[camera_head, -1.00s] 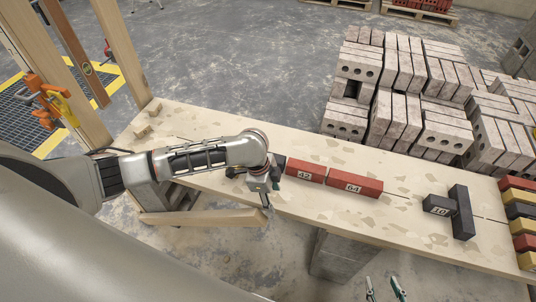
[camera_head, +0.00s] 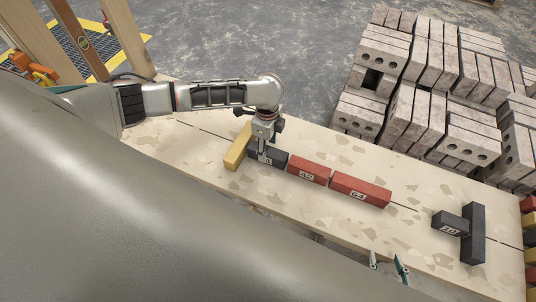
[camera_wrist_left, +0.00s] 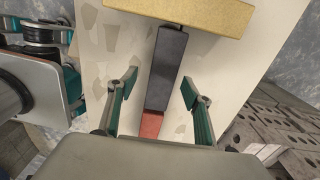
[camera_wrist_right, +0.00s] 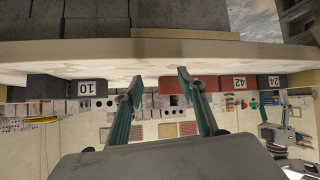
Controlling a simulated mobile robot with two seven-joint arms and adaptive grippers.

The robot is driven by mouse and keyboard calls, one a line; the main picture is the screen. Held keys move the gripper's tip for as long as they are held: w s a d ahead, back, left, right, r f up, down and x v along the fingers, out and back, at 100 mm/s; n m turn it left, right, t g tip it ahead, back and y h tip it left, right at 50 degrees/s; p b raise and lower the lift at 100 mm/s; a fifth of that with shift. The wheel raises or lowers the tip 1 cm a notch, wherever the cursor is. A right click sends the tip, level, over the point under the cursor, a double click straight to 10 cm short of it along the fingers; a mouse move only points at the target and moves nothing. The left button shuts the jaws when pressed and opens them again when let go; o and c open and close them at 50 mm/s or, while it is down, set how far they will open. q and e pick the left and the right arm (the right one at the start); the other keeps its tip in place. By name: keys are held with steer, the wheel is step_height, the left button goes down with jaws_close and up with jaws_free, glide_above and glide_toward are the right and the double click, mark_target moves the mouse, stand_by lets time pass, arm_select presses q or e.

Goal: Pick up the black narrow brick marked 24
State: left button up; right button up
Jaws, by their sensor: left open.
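The black narrow brick (camera_head: 281,159) lies on the plank table at the left end of a row, partly hidden by my left gripper in the head view. Its label 24 (camera_wrist_right: 274,81) reads clearly in the right wrist view. My left gripper (camera_head: 262,153) is over the brick and points down. In the left wrist view its open fingers (camera_wrist_left: 159,86) stand apart on either side of the black brick (camera_wrist_left: 168,65), with gaps to both sides. My right gripper (camera_head: 388,262) is at the table's near edge; its fingers are apart and empty in the right wrist view (camera_wrist_right: 160,78).
A yellow brick (camera_head: 238,148) lies across the row's left end. Red bricks 42 (camera_head: 309,169) and 64 (camera_head: 361,190) continue the row rightward. Black brick 10 (camera_head: 449,223) touches another black brick (camera_head: 474,236) at right. Grey block stacks (camera_head: 432,80) stand behind the table.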

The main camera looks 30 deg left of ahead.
mark_target(268, 150)
arm_select(q)
steer(key=shift+w+f+b, duration=0.2)
steer(key=shift+f+b, duration=0.1)
steer(key=shift+f, duration=1.65)
jaws_close()
steer(key=shift+r, duration=0.1)
